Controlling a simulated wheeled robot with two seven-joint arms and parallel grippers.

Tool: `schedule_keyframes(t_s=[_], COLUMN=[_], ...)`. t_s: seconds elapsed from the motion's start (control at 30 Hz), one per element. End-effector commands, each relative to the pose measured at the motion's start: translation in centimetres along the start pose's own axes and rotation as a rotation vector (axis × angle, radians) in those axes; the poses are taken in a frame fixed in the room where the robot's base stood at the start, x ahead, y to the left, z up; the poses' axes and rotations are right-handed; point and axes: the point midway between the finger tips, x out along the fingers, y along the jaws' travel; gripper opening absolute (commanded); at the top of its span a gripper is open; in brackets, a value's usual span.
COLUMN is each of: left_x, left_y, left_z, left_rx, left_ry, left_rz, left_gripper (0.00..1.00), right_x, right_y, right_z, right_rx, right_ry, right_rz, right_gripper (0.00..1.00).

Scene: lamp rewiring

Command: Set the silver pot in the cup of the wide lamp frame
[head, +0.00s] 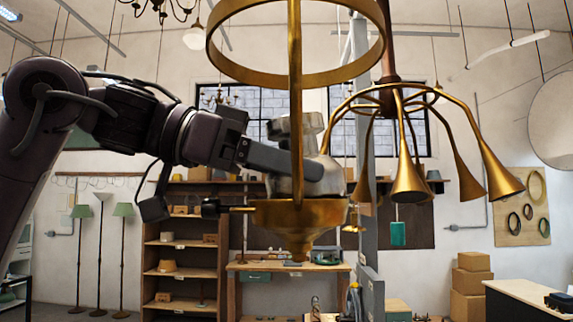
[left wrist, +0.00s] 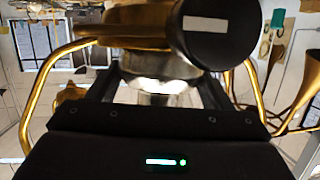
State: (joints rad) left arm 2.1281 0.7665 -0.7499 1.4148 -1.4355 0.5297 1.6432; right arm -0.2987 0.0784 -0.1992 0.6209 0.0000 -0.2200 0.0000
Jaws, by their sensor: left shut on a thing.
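The silver pot (head: 284,187) is held in my left gripper (head: 308,166), whose grey finger crosses the pot's side. The pot stands upright over the brass cup (head: 300,214) at the bottom of a hanging lamp frame with a wide brass ring (head: 228,64). The pot's lower edge meets the cup rim in the picture; I cannot tell whether it rests there. A vertical brass rod passes in front of the pot. In the left wrist view the pot (left wrist: 160,88) shows bright between the dark fingers. My right gripper is not in view.
A second brass lamp with several trumpet-shaped arms (head: 408,185) hangs close on the right. A grey post (head: 370,240) stands behind the frame. A wooden shelf (head: 180,255) and a workbench (head: 290,267) are farther back. A dark cylinder (left wrist: 205,40) blocks part of the left wrist view.

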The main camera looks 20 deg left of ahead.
Motion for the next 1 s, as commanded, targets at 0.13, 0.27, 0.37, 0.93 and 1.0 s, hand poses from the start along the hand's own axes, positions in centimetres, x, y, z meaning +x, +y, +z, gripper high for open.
schedule_keyframes(t_s=[0.13,0.27,0.37,0.93,1.0], left_x=[0.5,0.4,0.3,-6.0,-6.7], left_y=[-0.2,-0.2,-0.1,-0.4,-0.4], left_z=[0.9,0.7,0.6,0.3,0.4], left_rx=[-0.013,-0.011,-0.010,-0.011,-0.012], left_ry=[-0.026,-0.022,-0.019,-0.019,-0.020], left_rz=[0.002,0.001,0.000,-0.003,-0.002], left_gripper=[0.86,0.98,0.98,0.98,0.98], right_x=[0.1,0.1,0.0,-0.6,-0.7], right_y=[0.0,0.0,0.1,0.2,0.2], right_z=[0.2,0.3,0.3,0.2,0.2], right_rx=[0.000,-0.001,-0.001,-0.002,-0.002], right_ry=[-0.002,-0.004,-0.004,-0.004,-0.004], right_rz=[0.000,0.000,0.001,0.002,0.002], right_gripper=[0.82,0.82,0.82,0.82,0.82])
